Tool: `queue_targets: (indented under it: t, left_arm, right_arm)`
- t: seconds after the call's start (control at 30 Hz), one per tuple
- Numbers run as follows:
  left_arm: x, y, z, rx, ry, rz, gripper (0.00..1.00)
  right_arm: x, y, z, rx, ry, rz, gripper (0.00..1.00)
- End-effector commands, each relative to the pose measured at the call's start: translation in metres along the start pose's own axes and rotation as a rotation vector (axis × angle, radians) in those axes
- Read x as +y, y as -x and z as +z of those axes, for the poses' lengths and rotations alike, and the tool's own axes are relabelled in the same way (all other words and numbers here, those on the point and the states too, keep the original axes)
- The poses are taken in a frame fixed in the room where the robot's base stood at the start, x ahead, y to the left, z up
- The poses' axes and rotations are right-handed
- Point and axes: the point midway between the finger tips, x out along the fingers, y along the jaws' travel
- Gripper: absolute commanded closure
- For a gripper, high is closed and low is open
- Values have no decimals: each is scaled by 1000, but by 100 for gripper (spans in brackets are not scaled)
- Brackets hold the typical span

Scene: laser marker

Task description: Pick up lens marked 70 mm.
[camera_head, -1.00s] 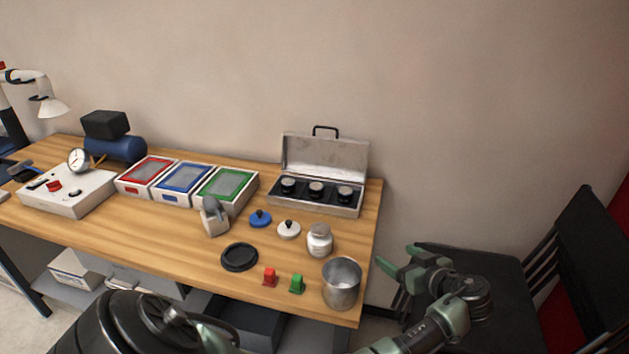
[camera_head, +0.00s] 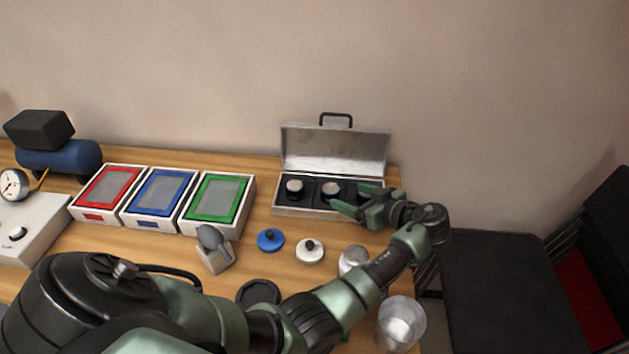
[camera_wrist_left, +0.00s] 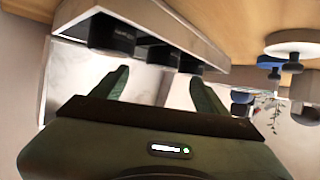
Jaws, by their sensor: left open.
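An open silver case (camera_head: 335,150) stands at the back right of the table and holds dark cylindrical lenses. The left lens (camera_head: 294,190) and the middle lens (camera_head: 330,191) show in the head view; the right one is mostly hidden by my gripper. Several dark lenses show in the left wrist view, one of them large at the upper left (camera_wrist_left: 110,36). I cannot read a 70 mm mark on any. My left gripper (camera_head: 352,199) is open and empty at the right part of the case. Its two fingers (camera_wrist_left: 160,90) point toward the lenses. My right gripper is not in view.
Red (camera_head: 108,188), blue (camera_head: 158,192) and green (camera_head: 216,198) framed boxes stand left of the case. Blue (camera_head: 270,240) and white (camera_head: 309,252) knobbed discs lie in front of it. A jar (camera_head: 353,261) and metal cup (camera_head: 401,322) stand near my forearm.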

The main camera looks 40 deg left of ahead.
Motion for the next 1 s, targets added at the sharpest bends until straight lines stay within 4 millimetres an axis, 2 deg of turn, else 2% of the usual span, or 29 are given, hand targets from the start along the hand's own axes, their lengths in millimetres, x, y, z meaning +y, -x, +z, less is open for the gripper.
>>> queue_targets:
  t: [0.37,0.5,0.6,0.9,0.93,1.0]
  left_arm:
    - [-2,-35,-3,1,-3,-2,26]
    - [-5,-57,-4,1,-4,-2,26]
    - [-4,-70,-2,1,-2,0,26]
    - [-4,-78,1,-1,0,1,26]
    - [-4,-78,1,-1,0,1,29]
    - [-4,-78,1,-1,-1,1,48]
  right_arm:
    - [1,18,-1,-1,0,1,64]
    - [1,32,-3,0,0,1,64]
    - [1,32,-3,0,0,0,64]
    - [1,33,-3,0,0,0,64]
    - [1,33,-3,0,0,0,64]
    - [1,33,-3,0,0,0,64]
